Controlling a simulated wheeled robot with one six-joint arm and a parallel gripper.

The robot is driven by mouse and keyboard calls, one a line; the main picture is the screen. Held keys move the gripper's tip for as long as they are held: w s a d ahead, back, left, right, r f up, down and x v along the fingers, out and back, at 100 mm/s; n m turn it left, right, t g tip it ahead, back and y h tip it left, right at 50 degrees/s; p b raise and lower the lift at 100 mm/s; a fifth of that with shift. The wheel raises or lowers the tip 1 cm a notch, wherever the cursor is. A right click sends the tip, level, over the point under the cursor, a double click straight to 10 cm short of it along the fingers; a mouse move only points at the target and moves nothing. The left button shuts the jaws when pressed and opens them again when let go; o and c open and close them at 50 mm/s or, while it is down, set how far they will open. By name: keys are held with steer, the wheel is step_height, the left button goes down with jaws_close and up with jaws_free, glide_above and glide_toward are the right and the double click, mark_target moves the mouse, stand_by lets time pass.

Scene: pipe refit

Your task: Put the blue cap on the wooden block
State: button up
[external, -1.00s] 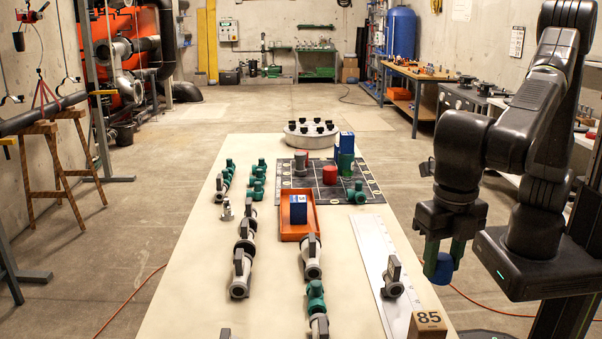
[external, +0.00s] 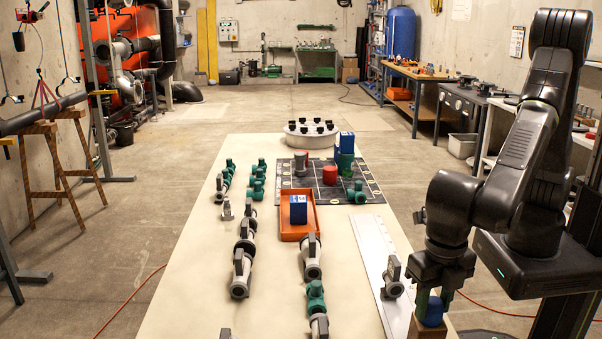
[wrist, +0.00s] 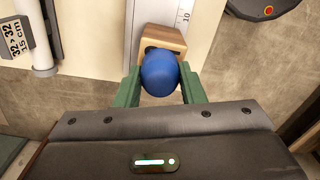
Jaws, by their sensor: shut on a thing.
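The blue cap (external: 433,312) is between the green fingers of my gripper (external: 433,303), which is shut on it. In the wrist view the blue cap (wrist: 159,74) shows between the fingertips of my gripper (wrist: 160,84). The wooden block (external: 424,329) stands at the table's near right corner, and the cap hides part of it. In the wrist view the wooden block (wrist: 168,36) lies just beyond the cap, overlapped by it. I cannot tell whether the cap touches the block.
A white ruler (external: 376,256) lies left of the block with a grey valve fitting (external: 393,277) on it. An orange tray (external: 296,230) holds a blue box (external: 298,208). Rows of valves stand further left. The table's right edge is close to my gripper.

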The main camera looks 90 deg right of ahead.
mark_target(434, 300)
steer(key=o, duration=0.9)
steer(key=shift+f, duration=0.1)
steer(key=shift+o, duration=0.2)
step_height(434, 300, up, 12)
steer(key=shift+r, duration=0.2)
